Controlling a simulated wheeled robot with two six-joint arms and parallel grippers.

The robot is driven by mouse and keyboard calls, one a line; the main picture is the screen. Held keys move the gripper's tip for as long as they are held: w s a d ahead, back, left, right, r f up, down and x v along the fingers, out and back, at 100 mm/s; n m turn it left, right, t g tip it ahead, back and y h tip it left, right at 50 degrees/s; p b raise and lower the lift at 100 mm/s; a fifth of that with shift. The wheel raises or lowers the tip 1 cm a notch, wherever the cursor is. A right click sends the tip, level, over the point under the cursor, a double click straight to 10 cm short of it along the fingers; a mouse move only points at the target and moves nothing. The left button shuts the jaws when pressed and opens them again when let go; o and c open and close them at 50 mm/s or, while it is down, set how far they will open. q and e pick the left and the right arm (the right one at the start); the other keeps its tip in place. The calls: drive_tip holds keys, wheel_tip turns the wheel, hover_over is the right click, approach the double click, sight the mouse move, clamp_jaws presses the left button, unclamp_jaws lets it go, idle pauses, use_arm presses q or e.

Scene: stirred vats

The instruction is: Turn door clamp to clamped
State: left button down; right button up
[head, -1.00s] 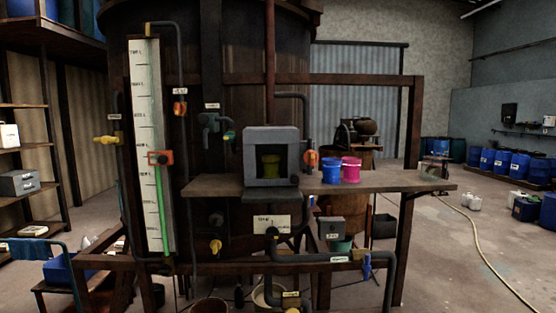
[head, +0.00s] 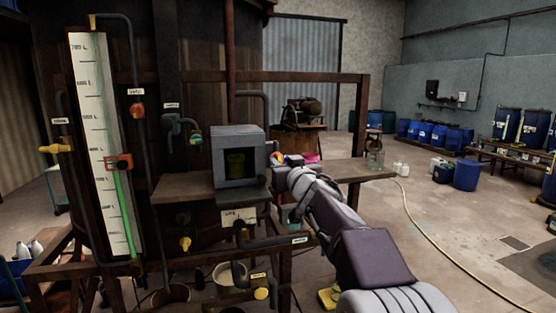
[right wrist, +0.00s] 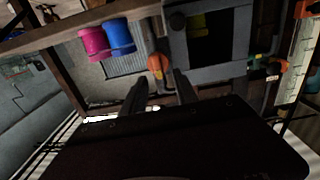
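A grey box (head: 238,140) with an open-looking dark front stands on the wooden shelf, with a green-yellow cup (head: 236,162) inside. An orange-headed part (right wrist: 156,64) shows beside the box in the right wrist view; it also shows at the box's right in the head view (head: 277,158). A dark round knob (right wrist: 177,20) sits at the box's corner. I cannot tell for sure which is the door clamp, or its setting. My right gripper (right wrist: 158,80) is open, its fingertips either side of the orange part's lower end in the picture, apparently empty. My left gripper is out of view.
A blue cup (right wrist: 120,37) and a pink cup (right wrist: 93,43) stand close beside the orange part. The wooden shelf (head: 183,187) runs under the box. Pipes and valves surround it. A glass jar (head: 375,160) stands at the shelf's right end. Open floor lies to the right.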

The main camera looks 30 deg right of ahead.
sight(278, 159)
drive_tip(key=x, duration=0.3)
drive_tip(key=shift+w, duration=0.3)
drive_tip(key=shift+d+f, duration=0.1)
drive_tip(key=shift+d, duration=0.3)
drive_tip(key=shift+a, duration=0.25)
clamp_jaws()
drive_tip(key=shift+n, duration=0.3)
drive_tip(key=n, duration=0.4)
drive_tip(key=shift+a, duration=0.2)
drive_tip(key=shift+a+f+n+b, duration=0.15)
drive_tip(key=shift+n+b, duration=0.1)
drive_tip(key=shift+n, duration=1.9)
drive_tip(key=shift+a+f+n+b, duration=0.1)
drive_tip(key=shift+n+b, duration=0.15)
drive_tip(key=shift+n, duration=1.95)
drive_tip(key=shift+a+f+n+b, duration=0.15)
drive_tip(key=shift+n+b, duration=0.1)
drive_tip(key=shift+n, duration=1.9)
drive_tip(key=shift+d, duration=0.1)
